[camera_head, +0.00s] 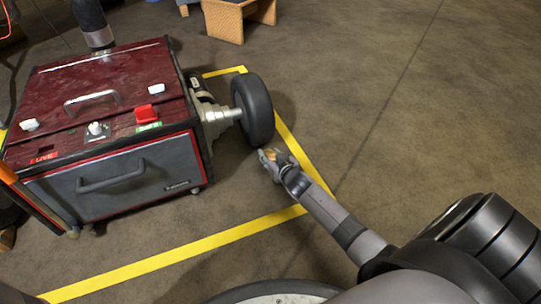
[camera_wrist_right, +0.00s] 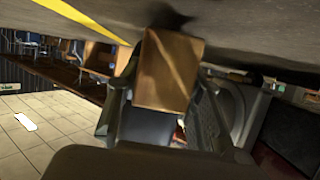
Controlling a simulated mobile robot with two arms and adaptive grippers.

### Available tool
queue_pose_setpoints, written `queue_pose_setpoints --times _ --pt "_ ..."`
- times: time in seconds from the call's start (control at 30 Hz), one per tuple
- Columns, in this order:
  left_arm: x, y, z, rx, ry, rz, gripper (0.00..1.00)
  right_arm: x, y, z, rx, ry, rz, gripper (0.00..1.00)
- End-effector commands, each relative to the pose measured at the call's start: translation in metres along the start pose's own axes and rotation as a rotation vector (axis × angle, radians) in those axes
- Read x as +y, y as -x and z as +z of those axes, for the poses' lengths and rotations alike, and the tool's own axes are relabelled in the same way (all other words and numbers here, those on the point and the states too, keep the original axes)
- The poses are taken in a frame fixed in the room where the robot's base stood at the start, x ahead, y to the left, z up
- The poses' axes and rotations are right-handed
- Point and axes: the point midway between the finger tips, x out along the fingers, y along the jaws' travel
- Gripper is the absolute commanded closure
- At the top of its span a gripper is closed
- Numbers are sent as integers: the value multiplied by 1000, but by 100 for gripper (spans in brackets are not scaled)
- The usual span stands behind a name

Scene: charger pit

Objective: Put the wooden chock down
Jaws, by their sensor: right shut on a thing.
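My right gripper (camera_head: 268,157) reaches low beside the black wheel (camera_head: 253,110) of the red cart (camera_head: 100,80). It is shut on the wooden chock, of which a small brown part (camera_head: 277,156) shows in the head view. In the right wrist view the chock (camera_wrist_right: 168,70) is a plain wooden block between the two fingers of my right gripper (camera_wrist_right: 160,110). The chock is close to the grey floor; whether it touches the floor or the wheel I cannot tell. My left gripper is not clearly visible; a dark arm link shows behind the cart.
A yellow floor line (camera_head: 180,247) runs in front of the cart and around its wheel side. A wooden step box (camera_head: 238,18) stands at the back. The floor to the right (camera_head: 440,110) is clear.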

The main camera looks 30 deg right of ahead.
Motion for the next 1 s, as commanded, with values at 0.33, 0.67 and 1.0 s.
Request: queue_pose_setpoints --times 0.33,0.67,1.0 --pt "1 4 -3 3 -1 1 60 0 -4 10 1 0 0 96" --pt "1 4 2 -5 -1 1 60 0 -4 10 0 0 0 49" --pt "1 4 2 -5 -1 1 60 0 -4 9 0 0 0 46"
